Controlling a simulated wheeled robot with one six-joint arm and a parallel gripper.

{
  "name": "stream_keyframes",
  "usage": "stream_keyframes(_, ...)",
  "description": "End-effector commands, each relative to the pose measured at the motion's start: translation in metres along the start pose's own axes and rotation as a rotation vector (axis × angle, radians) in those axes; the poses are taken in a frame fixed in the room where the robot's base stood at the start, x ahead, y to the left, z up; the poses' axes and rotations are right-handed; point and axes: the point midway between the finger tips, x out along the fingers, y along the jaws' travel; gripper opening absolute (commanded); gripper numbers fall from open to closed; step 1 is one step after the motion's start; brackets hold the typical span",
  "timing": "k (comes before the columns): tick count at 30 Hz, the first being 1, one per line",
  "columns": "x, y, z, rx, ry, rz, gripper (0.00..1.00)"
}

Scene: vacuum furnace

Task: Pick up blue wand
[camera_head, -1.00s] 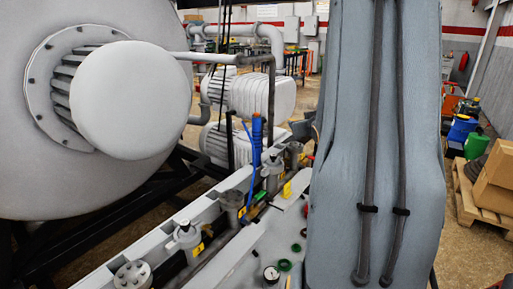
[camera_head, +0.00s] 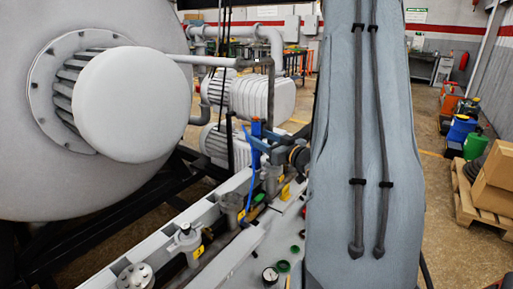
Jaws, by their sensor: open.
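The blue wand (camera_head: 256,130) stands upright among the fittings on the grey bench, with a blue hose (camera_head: 247,172) beside it. My gripper (camera_head: 266,140) is at the wand, reaching in from the right with its fingers at the wand's upper part. The jaws are open. The fingers overlap the wand in the picture, and I cannot tell whether they touch it. My large grey arm link fills the right of centre and hides part of the bench behind it.
A large grey vessel with a round flange (camera_head: 122,104) fills the left. White pumps (camera_head: 262,97) and pipes stand behind the wand. A pressure gauge (camera_head: 270,275) and valves line the bench. Cardboard boxes (camera_head: 495,180) on a pallet stand at the right.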

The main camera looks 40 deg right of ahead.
Motion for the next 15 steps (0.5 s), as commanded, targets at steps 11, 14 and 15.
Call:
stream_keyframes(11,0.029,0.000,-0.002,0.000,-0.001,0.001,0.48)
stream_keyframes(14,0.029,0.000,-0.002,0.000,-0.001,0.001,0.48)
stream_keyframes(15,0.029,0.000,-0.002,0.000,-0.001,0.001,0.46)
